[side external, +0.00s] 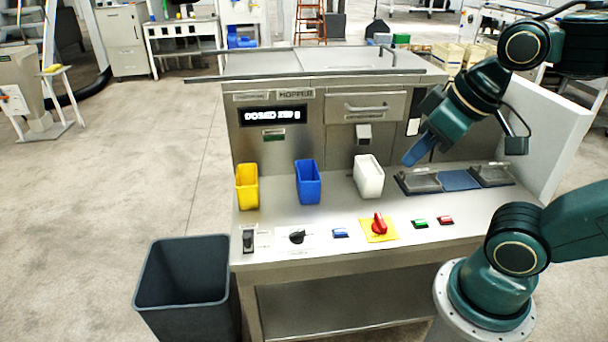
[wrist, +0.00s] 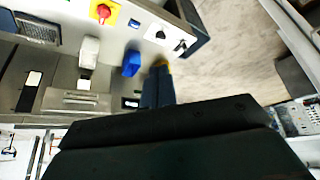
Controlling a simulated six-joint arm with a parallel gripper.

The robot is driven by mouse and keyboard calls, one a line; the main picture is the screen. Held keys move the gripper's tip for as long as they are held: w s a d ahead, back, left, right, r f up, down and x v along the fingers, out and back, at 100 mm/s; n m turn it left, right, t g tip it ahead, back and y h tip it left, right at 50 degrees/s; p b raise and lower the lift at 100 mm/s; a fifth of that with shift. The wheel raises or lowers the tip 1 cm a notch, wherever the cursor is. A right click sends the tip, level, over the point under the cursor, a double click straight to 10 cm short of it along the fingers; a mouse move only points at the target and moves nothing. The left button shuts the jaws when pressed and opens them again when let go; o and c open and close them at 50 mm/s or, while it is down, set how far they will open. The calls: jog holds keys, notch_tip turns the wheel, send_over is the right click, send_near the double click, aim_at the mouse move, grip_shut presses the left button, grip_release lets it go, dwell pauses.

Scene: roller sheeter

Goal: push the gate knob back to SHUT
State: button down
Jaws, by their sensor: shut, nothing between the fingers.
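The front control strip has a black rotary knob (side external: 297,236) on a white plate, left of centre, and a black upright switch or slider (side external: 249,240) at its left end. Their labels are too small to read, so I cannot tell which is the gate knob or its setting. In the wrist view the black rotary knob (wrist: 160,34) and the black switch (wrist: 181,46) show near the top. My gripper (side external: 414,156) is shut and empty, its blue fingers above the right rear of the worktop, well apart from both controls. It also shows in the wrist view (wrist: 158,85).
Yellow (side external: 247,187), blue (side external: 308,182) and white (side external: 368,177) cups stand upright on the worktop, behind the controls. A red knob (side external: 379,224) on yellow and several buttons sit further right. A dark bin (side external: 184,274) stands at the left. Black-framed plates (side external: 458,180) lie at the right.

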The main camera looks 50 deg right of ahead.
dwell(0.4)
jog(key=c, duration=1.5)
grip_release()
jog(key=shift+w, duration=0.1)
jog(key=shift+o, duration=1.2)
jog(key=shift+w+r, duration=0.15)
jog(key=w+a+f+g, duration=0.1)
jog(key=w+a+g, duration=0.1)
jog(key=w, duration=0.8)
jog(key=w+a+f+g, duration=0.1)
jog(key=w+a, duration=0.1)
jog(key=w, duration=0.7)
jog(key=w+a+f+g, duration=0.1)
jog(key=w+a+f, duration=0.1)
jog(key=w+f, duration=0.4)
jog(key=w+a+f+g, duration=0.1)
jog(key=w+a+f, duration=0.1)
jog(key=w+f, duration=0.5)
notch_tip(320, 180, down, 3)
jog(key=shift+w+a+r+g, duration=0.15)
jog(key=shift+w+a+g, duration=0.15)
jog(key=shift+a, duration=0.1)
